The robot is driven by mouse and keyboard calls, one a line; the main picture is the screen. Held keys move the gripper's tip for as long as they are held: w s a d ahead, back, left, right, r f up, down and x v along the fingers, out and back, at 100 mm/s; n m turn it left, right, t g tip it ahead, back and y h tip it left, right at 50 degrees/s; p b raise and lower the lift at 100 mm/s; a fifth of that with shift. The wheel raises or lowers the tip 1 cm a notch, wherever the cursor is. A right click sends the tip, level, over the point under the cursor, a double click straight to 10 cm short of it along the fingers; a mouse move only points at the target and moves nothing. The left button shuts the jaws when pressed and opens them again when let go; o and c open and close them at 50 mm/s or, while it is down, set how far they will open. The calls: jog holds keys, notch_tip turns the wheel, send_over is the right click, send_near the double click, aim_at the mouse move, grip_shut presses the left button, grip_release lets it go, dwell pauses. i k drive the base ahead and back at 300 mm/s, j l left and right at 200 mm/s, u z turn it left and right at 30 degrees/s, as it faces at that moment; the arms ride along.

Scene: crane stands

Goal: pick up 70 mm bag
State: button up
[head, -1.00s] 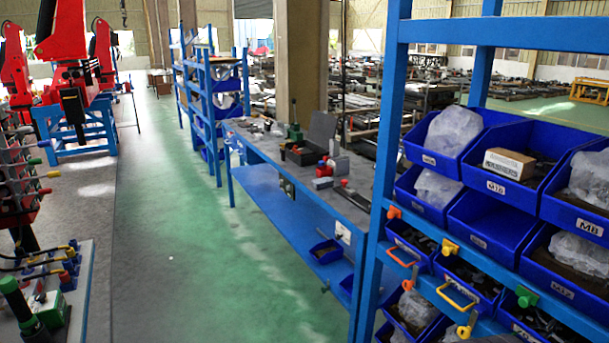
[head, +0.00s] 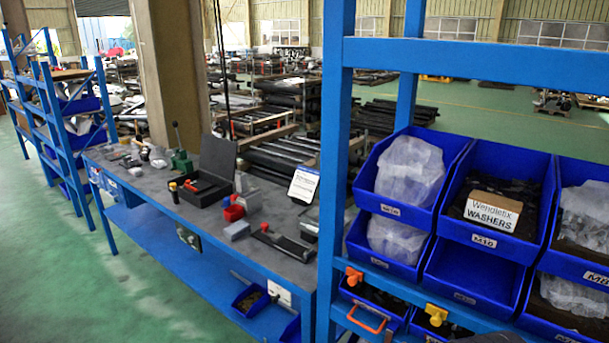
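Several clear plastic bags lie in blue bins on the rack at the right. One bag (head: 410,172) fills the upper left bin (head: 386,209). Another bag (head: 390,237) is in the bin below it (head: 378,260). At the right edge, a bag (head: 588,215) is in the upper bin and another bag (head: 575,297) in the lower one, both cut by the frame. The labels on the left bins are too small to read, so I cannot tell which bag is the 70 mm one.
A box of washers (head: 492,207) sits in the upper middle bin, and the bin below (head: 470,280) looks empty. The blue rack post (head: 335,150) stands left of the bins. A workbench (head: 160,185) with tools runs along the left. Green floor (head: 60,270) is clear in front of it.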

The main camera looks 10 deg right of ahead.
aim_at(136, 171)
jog(key=i+j+u, duration=0.3)
jog(key=i+j, duration=0.15)
jog(key=i+j+u, duration=0.35)
jog(key=i, duration=0.15)
jog(key=i+j+u, duration=0.15)
jog(key=i+u, duration=0.15)
jog(key=i, duration=0.25)
jog(key=i+u, duration=0.35)
jog(key=i, duration=0.2)
jog(key=i+z, duration=0.15)
jog(key=i, duration=0.3)
jog(key=i+j+z, duration=0.15)
jog(key=i, duration=0.25)
jog(key=i+j+z, duration=0.2)
jog(key=i, duration=0.25)
jog(key=i+j+z, duration=0.15)
jog(key=i, duration=0.25)
jog(key=i+j+z, duration=0.25)
jog(key=z, duration=0.15)
jog(key=i+j+z, duration=0.75)
jog(key=j, duration=0.15)
jog(key=k+l, duration=0.05)
